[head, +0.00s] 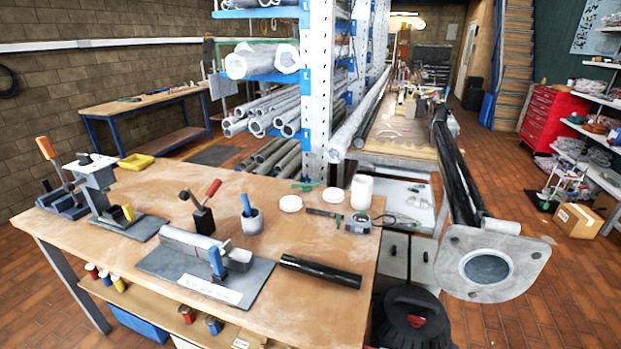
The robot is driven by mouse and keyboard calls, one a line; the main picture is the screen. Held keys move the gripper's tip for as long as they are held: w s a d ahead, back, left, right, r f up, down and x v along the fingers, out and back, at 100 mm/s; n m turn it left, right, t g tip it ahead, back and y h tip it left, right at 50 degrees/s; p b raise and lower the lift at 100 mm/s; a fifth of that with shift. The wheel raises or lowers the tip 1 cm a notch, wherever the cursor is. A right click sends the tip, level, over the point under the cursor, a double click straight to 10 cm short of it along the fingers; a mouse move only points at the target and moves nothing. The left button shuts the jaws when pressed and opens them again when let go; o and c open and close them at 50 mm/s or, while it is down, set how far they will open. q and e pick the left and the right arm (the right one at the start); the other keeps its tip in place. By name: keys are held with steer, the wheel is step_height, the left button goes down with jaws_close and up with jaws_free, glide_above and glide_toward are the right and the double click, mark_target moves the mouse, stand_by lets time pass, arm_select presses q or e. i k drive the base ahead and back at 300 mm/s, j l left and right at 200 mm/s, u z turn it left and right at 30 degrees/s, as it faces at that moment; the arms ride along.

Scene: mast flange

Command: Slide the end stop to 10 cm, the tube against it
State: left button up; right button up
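A cutting or gluing jig with a dark grey base plate (160,264) lies near the front of the wooden bench. A light grey trough or rail (192,240) runs across it. A blue upright piece (217,262), which looks like the end stop, stands near the rail's right end, by a grey block (238,259). A white scale strip (210,290) lies along the plate's front; its marks are too small to read. A black tube (320,271) lies on the bench to the right of the plate, apart from the blue piece. Neither of my grippers is in view.
A red-handled clamp (203,212) and a cup with a blue-handled tool (251,220) stand behind the jig. A white jar (362,192) and tape measure (358,223) are at the back right. A flanged mast (488,263) juts out at right. Bare bench lies between tube and cup.

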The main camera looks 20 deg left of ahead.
mark_target(181, 235)
steer(key=u, duration=1.35)
steer(key=j, duration=0.1)
steer(key=i+z, duration=0.05)
